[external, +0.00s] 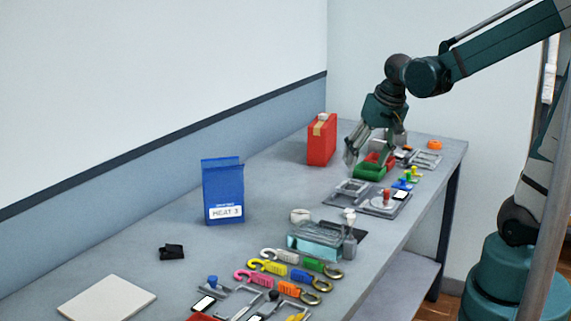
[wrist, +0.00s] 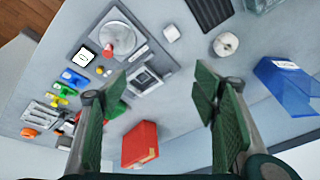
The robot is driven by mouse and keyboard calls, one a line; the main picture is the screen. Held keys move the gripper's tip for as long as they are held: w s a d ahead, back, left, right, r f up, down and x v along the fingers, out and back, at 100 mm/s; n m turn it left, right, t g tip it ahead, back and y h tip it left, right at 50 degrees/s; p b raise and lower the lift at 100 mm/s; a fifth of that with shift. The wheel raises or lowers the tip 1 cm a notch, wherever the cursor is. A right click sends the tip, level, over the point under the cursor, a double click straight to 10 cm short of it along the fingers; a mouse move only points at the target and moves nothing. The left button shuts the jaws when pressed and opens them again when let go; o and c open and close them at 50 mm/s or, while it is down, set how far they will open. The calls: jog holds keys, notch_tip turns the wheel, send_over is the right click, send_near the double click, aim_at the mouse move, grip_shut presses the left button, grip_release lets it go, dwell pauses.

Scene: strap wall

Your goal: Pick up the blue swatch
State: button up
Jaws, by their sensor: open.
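My gripper (external: 370,154) is open and points down over the far part of the table, near a green block (external: 370,173). In the wrist view my gripper (wrist: 158,82) has its fingers spread wide with nothing between them. I cannot tell for sure which thing is the blue swatch. A small blue piece (external: 402,184) lies by small green and yellow pieces, right of the gripper; in the wrist view it is the blue piece (wrist: 70,75) at left. A larger upright blue pouch (external: 223,192), labelled HEAT 3, stands apart to the left; it also shows in the wrist view (wrist: 287,85).
A red box (external: 320,140) stands left of my gripper, by the wall. Grey fixtures (external: 353,187), a clear tray (external: 314,242) and several coloured hooks (external: 275,268) line the table's right side. A white plate (external: 107,300) lies in front. The table left of the pouch is mostly bare.

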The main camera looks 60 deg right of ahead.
jog(key=d+f+m+g+p, duration=0.2)
jog(key=d+m+p, duration=0.35)
jog(key=d, duration=0.95)
jog(key=m+g+y+p, duration=0.1)
jog(key=m+g+p, duration=0.1)
jog(key=m+p, duration=0.25)
send_near(410, 184)
jog(key=shift+w+d+f, duration=0.2)
jog(key=shift+d+f, duration=0.05)
jog(key=shift+d, duration=0.45)
jog(key=shift+s+d+f, duration=0.2)
jog(key=shift+f, duration=0.15)
jog(key=shift+f, duration=1.15)
jog(key=shift+f, duration=0.1)
jog(key=shift+f+b, duration=0.3)
jog(key=shift+f, duration=2.2)
